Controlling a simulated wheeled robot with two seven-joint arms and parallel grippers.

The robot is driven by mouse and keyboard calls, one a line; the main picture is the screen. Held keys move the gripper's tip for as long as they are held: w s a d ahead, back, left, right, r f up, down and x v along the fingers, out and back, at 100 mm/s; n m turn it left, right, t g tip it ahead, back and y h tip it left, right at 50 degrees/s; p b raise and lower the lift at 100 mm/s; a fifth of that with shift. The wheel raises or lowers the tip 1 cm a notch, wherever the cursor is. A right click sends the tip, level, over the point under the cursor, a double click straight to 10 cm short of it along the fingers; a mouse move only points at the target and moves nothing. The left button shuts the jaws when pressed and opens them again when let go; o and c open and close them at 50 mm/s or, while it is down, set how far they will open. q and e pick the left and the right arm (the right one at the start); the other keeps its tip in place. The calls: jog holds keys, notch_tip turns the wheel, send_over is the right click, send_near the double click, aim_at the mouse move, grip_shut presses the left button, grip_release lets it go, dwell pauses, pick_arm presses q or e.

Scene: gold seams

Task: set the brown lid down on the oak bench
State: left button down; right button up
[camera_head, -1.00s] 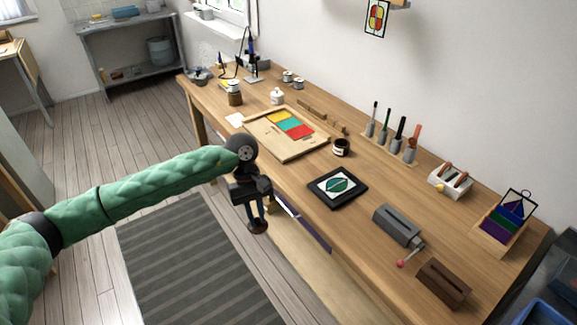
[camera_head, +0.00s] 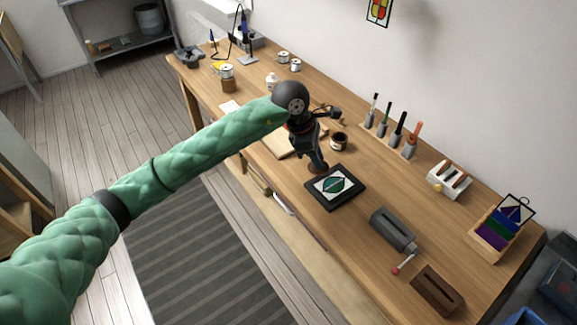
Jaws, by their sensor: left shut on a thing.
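The brown lid (camera_head: 316,170) is a small dark round piece at the tips of my left gripper (camera_head: 316,161). The gripper is shut on it and points down over the oak bench (camera_head: 345,240). The lid shows just behind the upper left edge of the black-framed leaf panel (camera_head: 335,187). I cannot tell whether it touches the bench or hangs a little above it. My arm hides part of the bench behind. My right gripper is not in view.
A dark open jar (camera_head: 339,141) stands right of the gripper. A wooden tray (camera_head: 283,146) is mostly hidden by my arm. A tool rack (camera_head: 391,137), a grey block (camera_head: 393,229) and a brown slotted block (camera_head: 437,290) stand to the right. Bare bench lies right of the panel.

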pick_arm(q)
jog(key=w+a+f, duration=0.4)
jog(key=a, duration=0.1)
jog(key=w+a+f, duration=0.2)
jog(key=a, duration=0.1)
jog(key=shift+f, duration=2.05)
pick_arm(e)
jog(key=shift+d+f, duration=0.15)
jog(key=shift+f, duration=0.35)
